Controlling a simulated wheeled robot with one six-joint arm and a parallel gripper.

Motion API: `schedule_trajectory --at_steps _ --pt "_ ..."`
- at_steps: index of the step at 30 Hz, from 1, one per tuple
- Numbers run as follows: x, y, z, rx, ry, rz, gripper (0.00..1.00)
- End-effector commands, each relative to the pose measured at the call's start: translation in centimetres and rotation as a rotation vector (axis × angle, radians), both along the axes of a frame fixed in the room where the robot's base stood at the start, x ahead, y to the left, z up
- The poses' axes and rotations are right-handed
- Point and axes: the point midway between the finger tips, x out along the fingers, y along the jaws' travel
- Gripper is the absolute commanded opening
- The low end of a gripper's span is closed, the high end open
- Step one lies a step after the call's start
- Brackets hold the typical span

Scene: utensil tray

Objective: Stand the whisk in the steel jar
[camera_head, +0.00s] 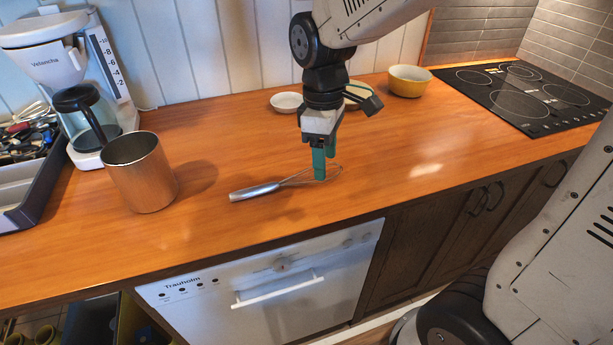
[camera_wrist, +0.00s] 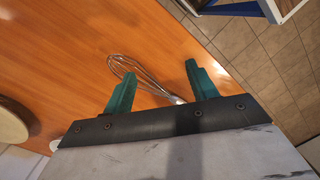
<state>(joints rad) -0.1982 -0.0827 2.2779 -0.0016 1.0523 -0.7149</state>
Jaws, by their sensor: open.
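The whisk (camera_head: 258,191) lies flat on the wooden counter, with its steel handle to the left and its wire loops to the right. My gripper (camera_head: 321,173) is over the wire end, with its green fingers pointing down. In the wrist view the whisk (camera_wrist: 138,72) shows between and beyond the open fingers of my gripper (camera_wrist: 157,82); part of its handle is hidden by the gripper body. I cannot tell the exact height of the fingertips above the counter. The steel jar (camera_head: 142,175) stands upright on the counter at the left, and its opening looks empty.
A coffee maker (camera_head: 50,60) and a grey utensil tray (camera_head: 45,185) stand at the left. A white dish (camera_head: 286,102) and a yellow bowl (camera_head: 409,81) are at the back, left of the black cooktop (camera_head: 530,95). The counter between jar and whisk is clear.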

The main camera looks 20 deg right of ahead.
Motion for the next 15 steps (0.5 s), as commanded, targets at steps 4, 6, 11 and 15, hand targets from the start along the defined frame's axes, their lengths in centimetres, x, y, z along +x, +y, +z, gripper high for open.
schedule_trajectory --at_steps 4,6,11,15 --pt "4.1 1.6 -1.3 0.035 -0.029 0.326 0.58" --pt "5.2 1.8 -1.0 0.045 -0.060 0.440 0.58" --pt "6.0 2.0 -0.6 0.053 -0.093 0.606 0.58" --pt "6.0 2.0 -1.5 0.055 -0.091 0.644 0.58"
